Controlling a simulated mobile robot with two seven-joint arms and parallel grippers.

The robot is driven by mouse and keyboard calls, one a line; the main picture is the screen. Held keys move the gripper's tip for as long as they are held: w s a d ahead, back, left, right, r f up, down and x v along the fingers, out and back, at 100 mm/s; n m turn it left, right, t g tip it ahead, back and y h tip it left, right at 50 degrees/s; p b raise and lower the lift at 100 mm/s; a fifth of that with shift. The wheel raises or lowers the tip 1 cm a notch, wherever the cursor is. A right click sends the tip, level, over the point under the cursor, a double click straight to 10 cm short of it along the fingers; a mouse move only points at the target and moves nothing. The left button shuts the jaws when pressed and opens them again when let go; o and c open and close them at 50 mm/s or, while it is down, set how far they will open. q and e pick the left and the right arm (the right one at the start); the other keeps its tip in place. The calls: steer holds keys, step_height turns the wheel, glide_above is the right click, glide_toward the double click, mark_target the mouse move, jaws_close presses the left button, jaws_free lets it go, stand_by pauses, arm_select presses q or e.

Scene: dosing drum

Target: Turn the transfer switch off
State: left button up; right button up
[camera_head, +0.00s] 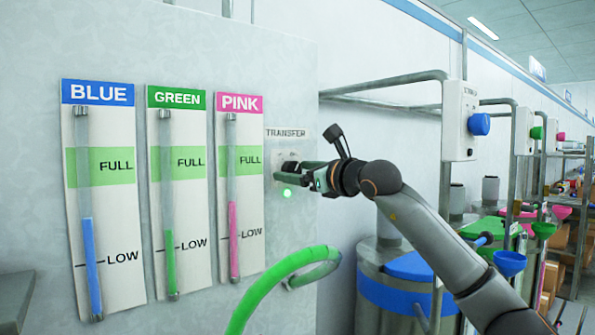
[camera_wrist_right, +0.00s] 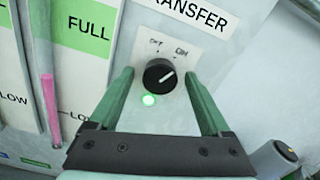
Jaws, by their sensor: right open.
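The transfer switch (camera_wrist_right: 159,75) is a round black knob on a white plate under the TRANSFER label (camera_wrist_right: 190,14). Its white pointer line is tilted to the upper right, toward the ON mark. A green lamp (camera_wrist_right: 149,100) glows just below the knob, and this lamp also shows in the head view (camera_head: 287,193). My right gripper (camera_wrist_right: 158,78) is open, with one green finger on each side of the knob. I cannot tell whether either finger touches it. In the head view my right gripper (camera_head: 300,171) reaches the panel from the right and largely hides the knob. My left gripper is not in view.
Blue (camera_head: 98,205), green (camera_head: 179,190) and pink (camera_head: 239,185) level gauges hang left of the switch. A green hose (camera_head: 270,283) curves below it. Pipes (camera_head: 390,85), a box with a blue knob (camera_head: 478,124) and a blue-banded drum (camera_head: 385,296) stand to the right.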

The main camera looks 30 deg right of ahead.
steer(key=c, duration=0.9)
jaws_close()
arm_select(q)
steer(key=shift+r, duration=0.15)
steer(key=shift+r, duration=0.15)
arm_select(e)
steer(key=shift+n, duration=0.4)
steer(key=n+p, duration=0.1)
steer(key=n, duration=0.2)
steer(key=n+p, duration=0.1)
steer(key=n, duration=0.1)
steer(key=shift+n, duration=0.3)
steer(key=n+p, duration=0.1)
steer(key=n, duration=0.3)
steer(key=shift+p, duration=0.35)
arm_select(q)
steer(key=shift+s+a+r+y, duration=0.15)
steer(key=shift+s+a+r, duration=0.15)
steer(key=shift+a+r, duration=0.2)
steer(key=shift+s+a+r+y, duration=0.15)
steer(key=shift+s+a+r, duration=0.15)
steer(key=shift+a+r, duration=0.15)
arm_select(e)
steer(key=shift+n, duration=0.7)
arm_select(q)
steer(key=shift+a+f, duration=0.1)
